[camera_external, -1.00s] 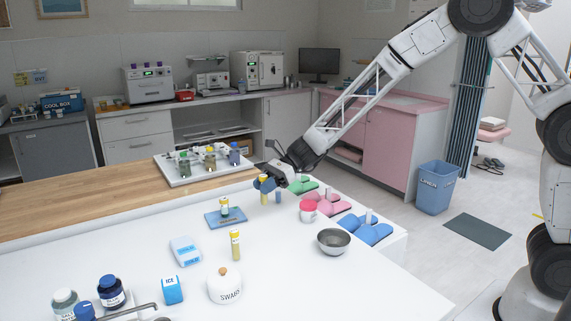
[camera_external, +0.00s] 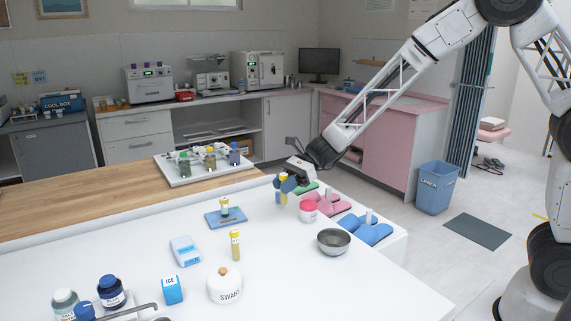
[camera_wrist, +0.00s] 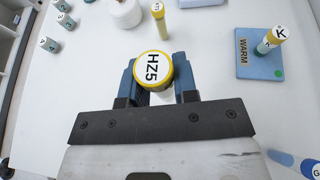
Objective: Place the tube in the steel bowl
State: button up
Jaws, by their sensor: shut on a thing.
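My gripper (camera_external: 286,184) is shut on a yellow-capped tube (camera_external: 283,191). In the wrist view its round cap, marked HZ5 (camera_wrist: 152,67), sits between the blue fingers (camera_wrist: 158,85). The steel bowl (camera_external: 334,242) stands on the white table, in front of and to the right of my gripper in the external view, and looks empty. I cannot see the bowl in the wrist view. Another yellow-capped tube (camera_external: 235,245) stands upright on the table. A tube marked K (camera_wrist: 272,40) stands on a blue WARM pad (camera_wrist: 262,66).
A white SWABS jar (camera_external: 225,287), an ICE box (camera_external: 172,290) and a light blue box (camera_external: 185,251) stand nearer the camera.

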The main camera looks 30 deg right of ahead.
jog(key=s+d+r, duration=0.1)
jog(key=s+d, duration=0.3)
jog(key=s, duration=0.3)
jog(key=s+d+r+g, duration=0.1)
jog(key=s+d, duration=0.3)
jog(key=s, duration=0.3)
jog(key=shift+s+d+n, duration=0.15)
jog(key=shift+s+n, duration=0.05)
jog(key=shift+n, duration=0.2)
jog(key=shift+f, duration=5.4)
jog(key=o, duration=1)
jog(key=shift+r, duration=0.1)
jog(key=shift+r, duration=3.4)
